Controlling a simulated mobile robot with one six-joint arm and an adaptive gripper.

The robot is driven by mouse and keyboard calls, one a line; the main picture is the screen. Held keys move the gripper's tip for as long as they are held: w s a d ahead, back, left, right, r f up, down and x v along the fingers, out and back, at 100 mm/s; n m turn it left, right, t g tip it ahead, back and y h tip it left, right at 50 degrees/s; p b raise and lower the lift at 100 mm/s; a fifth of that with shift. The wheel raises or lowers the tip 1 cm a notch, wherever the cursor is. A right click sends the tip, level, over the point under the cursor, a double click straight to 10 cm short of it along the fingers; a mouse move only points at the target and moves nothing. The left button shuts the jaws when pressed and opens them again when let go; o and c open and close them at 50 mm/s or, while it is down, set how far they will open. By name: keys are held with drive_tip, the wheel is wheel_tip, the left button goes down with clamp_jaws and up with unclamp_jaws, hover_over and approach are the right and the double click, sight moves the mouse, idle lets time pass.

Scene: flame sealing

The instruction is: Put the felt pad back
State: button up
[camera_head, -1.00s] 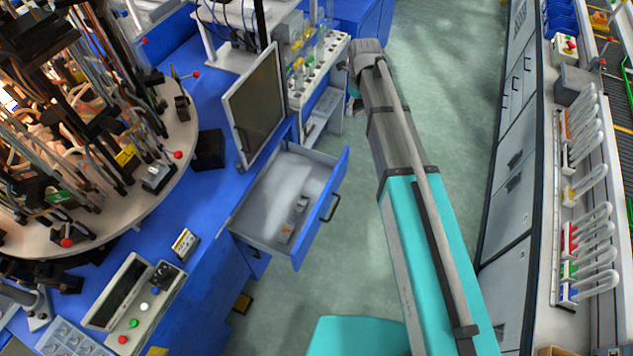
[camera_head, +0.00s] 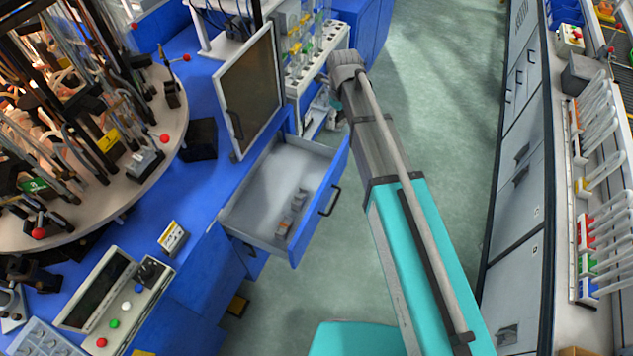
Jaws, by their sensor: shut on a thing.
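My arm reaches away from me, and its far end bends down by the shelf unit beside the drawer. Only a small part of my gripper (camera_head: 327,103) shows, past the left side of the arm end, at the shelf opening. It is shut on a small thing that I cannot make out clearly. I cannot pick out the felt pad for certain. The open drawer (camera_head: 245,218) is to the left of my arm.
A round machine (camera_head: 120,205) fills the left, with a button panel (camera_head: 118,305) in front. The green floor is clear to the right of my arm, up to the cabinets (camera_head: 515,190).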

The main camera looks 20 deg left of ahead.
drive_tip(key=s+a+f+n+b, duration=0.1)
drive_tip(key=s+a+f+b, duration=0.1)
drive_tip(key=f+b, duration=0.5)
drive_tip(key=s+a+f+n+b, duration=0.1)
drive_tip(key=s+a+f+b, duration=0.1)
drive_tip(key=s+f+b, duration=0.2)
drive_tip(key=s+a+f+n+b, duration=0.2)
drive_tip(key=s+a+f+b, duration=0.1)
drive_tip(key=f+b, duration=0.7)
drive_tip(key=shift+s+f+b, duration=0.35)
drive_tip(key=shift+s+f, duration=0.15)
drive_tip(key=shift+f, duration=0.45)
drive_tip(key=shift+w+a, duration=0.1)
drive_tip(key=b, duration=0.8)
hover_over(314, 174)
drive_tip(key=s, duration=0.2)
drive_tip(key=f, duration=0.8)
drive_tip(key=shift+d, duration=0.2)
drive_tip(key=shift+w+f+b, duration=0.5)
drive_tip(key=shift+w+f, duration=0.05)
drive_tip(key=shift+w+a+f+b, duration=0.15)
drive_tip(key=shift+w+f+b, duration=0.35)
drive_tip(key=shift+f+b, duration=0.25)
drive_tip(key=shift+s+f+b, duration=0.1)
drive_tip(key=shift+f+b, duration=1.15)
